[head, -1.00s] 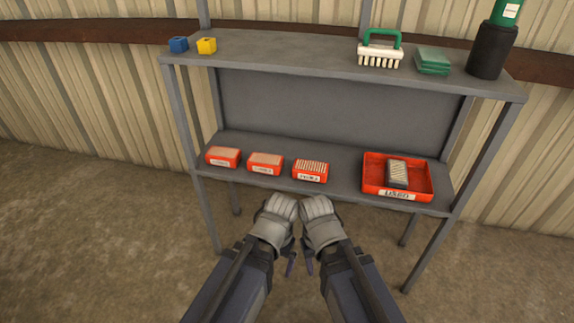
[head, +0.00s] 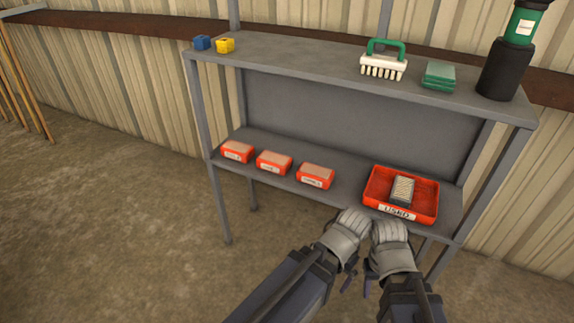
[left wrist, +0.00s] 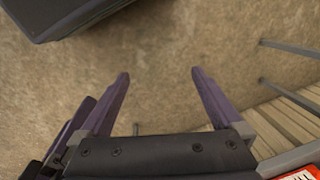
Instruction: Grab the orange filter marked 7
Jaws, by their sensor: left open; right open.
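Three orange filters stand in a row on the lower shelf in the head view: a left one (head: 237,152), a middle one (head: 274,162) and a right one (head: 316,176). Each has a white front label, too small to read, so I cannot tell which is marked 7. My left gripper (left wrist: 160,74) is open and empty, its purple fingers over bare floor in the left wrist view. My right gripper (head: 376,300) is open, low in front of the shelf, right of the filters. Both grippers are apart from the filters.
A red tray labelled USED (head: 431,208) holds a grey filter (head: 402,189) on the lower shelf. Floor in front is clear.

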